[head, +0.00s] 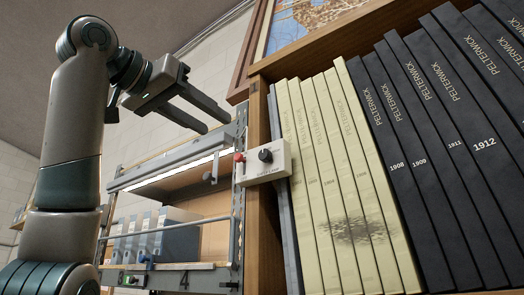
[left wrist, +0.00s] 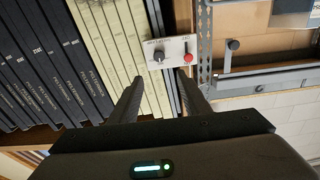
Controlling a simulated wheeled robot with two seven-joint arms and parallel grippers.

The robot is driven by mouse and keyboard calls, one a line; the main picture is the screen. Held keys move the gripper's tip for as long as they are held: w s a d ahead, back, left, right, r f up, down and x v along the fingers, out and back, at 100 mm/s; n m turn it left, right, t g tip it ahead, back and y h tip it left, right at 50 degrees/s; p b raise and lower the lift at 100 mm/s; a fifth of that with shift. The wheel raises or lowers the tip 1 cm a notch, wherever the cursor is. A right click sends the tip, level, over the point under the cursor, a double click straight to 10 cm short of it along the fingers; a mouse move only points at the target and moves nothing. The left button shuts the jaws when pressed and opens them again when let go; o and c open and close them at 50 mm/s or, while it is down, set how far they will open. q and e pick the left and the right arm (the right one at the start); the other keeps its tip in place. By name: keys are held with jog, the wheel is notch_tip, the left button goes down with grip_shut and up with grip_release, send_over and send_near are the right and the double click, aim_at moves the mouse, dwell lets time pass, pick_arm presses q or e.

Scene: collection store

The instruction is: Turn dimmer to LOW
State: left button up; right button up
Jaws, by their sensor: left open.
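The dimmer is a black round knob (head: 265,155) on a small cream control box (head: 280,160) fixed to the wooden shelf upright. The knob (left wrist: 158,57) and box also show in the left wrist view, with lettering too small to read. The knob's setting cannot be told. My right gripper is not in view.
Cream volumes (head: 335,175) and black volumes (head: 425,140) stand tightly to the right of the box. To the left is a lit grey metal rack (head: 235,235) with grey box files (head: 178,240). A framed map (head: 300,22) hangs above.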

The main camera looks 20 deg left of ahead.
pick_arm(q)
jog(key=p, duration=0.3)
send_near(263, 153)
jog(key=p+x, duration=0.6)
jog(key=x, duration=0.2)
jog(key=shift+w+r, duration=0.1)
jog(key=shift+w, duration=0.15)
jog(key=shift+w+d, duration=0.15)
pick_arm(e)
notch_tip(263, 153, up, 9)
pick_arm(q)
jog(key=shift+c, duration=0.4)
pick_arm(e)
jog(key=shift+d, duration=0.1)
pick_arm(q)
jog(key=c, duration=1)
